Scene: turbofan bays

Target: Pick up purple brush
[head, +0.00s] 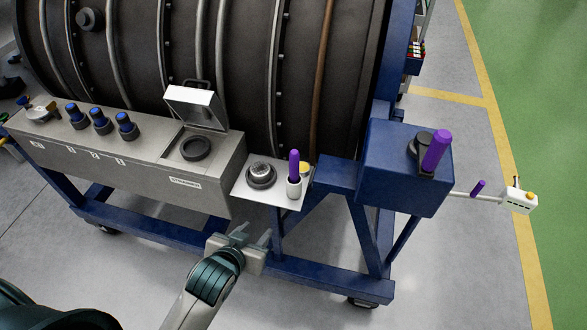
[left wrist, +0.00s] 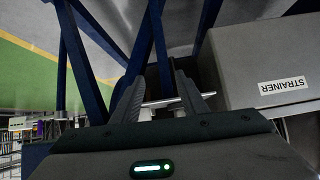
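A purple handle (head: 294,163) stands upright in a small white cup (head: 294,188) on a light metal shelf (head: 246,192); it looks like the brush, but its lower end is hidden in the cup. A thicker purple cylinder (head: 436,150) stands on the blue box to the right, and a small purple piece (head: 478,187) sits on a thin rod. My left gripper (head: 253,233) is open and empty, in front of and below the shelf, apart from the handle. Its parted fingers (left wrist: 162,88) also show in the left wrist view. My right gripper is not in view.
A round metal part (head: 261,174) sits on the shelf left of the cup, and a yellow-topped item is close behind the cup. The grey strainer box (head: 190,185) with an open lid (head: 197,105) is to the left. Blue frame beams (head: 320,280) run below the shelf.

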